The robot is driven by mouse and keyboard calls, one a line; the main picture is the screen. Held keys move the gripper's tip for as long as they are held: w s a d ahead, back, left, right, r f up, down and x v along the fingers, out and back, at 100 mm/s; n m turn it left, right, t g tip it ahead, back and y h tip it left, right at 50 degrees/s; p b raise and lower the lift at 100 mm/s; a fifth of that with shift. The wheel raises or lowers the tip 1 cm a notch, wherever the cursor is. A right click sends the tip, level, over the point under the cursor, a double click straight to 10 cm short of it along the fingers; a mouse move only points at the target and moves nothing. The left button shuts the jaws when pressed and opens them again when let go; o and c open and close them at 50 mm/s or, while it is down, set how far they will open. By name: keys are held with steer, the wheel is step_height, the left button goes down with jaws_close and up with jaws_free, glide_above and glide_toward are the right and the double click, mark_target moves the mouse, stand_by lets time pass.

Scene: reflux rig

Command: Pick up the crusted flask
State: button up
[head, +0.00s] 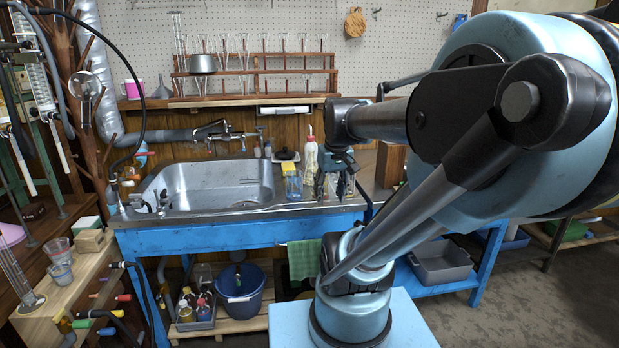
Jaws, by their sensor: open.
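My gripper (336,192) hangs fingers-down over the counter (262,219) to the right of the sink. It is open, and I see nothing clearly held between its fingers. I cannot pick out the crusted flask for sure; it may be hidden behind my gripper or arm.
The steel sink (212,184) looks empty. A wooden rack with glass tubes (262,70) stands on the shelf behind. A dark tray (287,156) is at the counter's back. Below are a green towel (304,259), a blue bucket (240,290) and a grey bin (440,262).

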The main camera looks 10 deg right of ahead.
steer(key=w+d+r+n, duration=0.1)
steer(key=w+r, duration=0.4)
steer(key=w, duration=0.5)
steer(key=w+d+r+n, duration=0.1)
steer(key=w+r, duration=0.5)
steer(key=w, duration=0.5)
steer(key=w+r+n, duration=0.1)
steer(key=w+r, duration=0.4)
steer(key=w, duration=0.5)
glide_above(311, 152)
steer(key=d, duration=0.1)
steer(key=shift+t+y, duration=0.4)
step_height(311, 152, down, 10)
steer(key=shift+d+f, duration=0.1)
steer(key=shift+d, duration=0.05)
steer(key=shift+x, duration=3.15)
steer(key=shift+s, duration=0.2)
jaws_close()
